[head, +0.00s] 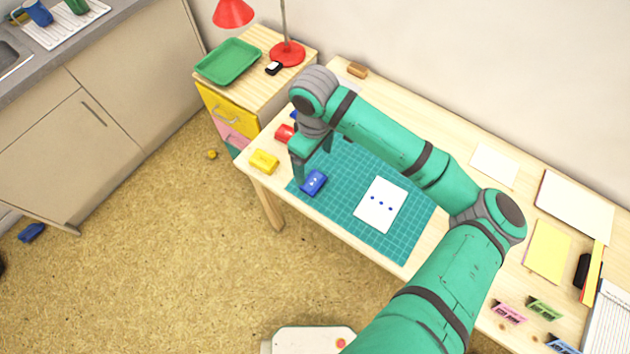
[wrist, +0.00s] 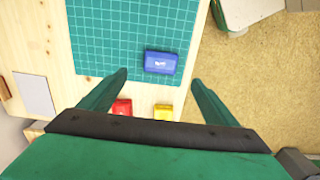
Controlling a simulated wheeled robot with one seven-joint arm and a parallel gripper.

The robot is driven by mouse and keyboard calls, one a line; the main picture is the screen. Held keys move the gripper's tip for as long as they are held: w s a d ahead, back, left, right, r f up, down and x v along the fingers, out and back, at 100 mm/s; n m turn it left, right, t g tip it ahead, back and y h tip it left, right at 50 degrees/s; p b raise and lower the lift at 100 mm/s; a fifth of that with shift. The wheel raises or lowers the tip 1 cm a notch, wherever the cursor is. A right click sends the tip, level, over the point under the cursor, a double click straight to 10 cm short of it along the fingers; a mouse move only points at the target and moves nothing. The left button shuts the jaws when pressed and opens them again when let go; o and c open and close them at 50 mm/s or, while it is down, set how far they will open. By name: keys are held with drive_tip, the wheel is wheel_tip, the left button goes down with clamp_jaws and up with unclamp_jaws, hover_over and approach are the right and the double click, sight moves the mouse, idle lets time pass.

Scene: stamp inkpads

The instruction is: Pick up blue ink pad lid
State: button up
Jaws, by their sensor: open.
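A blue ink pad (head: 313,182) with white marks on its top lies on the green cutting mat (head: 345,170), near its left corner in the head view. It also shows in the wrist view (wrist: 160,62); I cannot make out a seam between lid and base. My gripper (head: 313,161) is open and empty, pointing down above the mat. In the wrist view my gripper (wrist: 159,78) has its fingertips apart on either side, with the blue pad between and slightly beyond them. Nothing hides the pad in the wrist view.
A yellow pad (head: 264,161) and a red pad (head: 284,132) sit nearby on the table's left end. A white card (head: 381,204) with blue dots lies on the mat. A drawer unit with a green tray (head: 229,61) and a red lamp (head: 287,53) stands at the left.

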sight(314, 182)
wheel_tip(314, 182, down, 11)
drive_tip(key=shift+a+r, duration=0.15)
drive_tip(key=shift+r, duration=0.05)
drive_tip(key=c, duration=1.1)
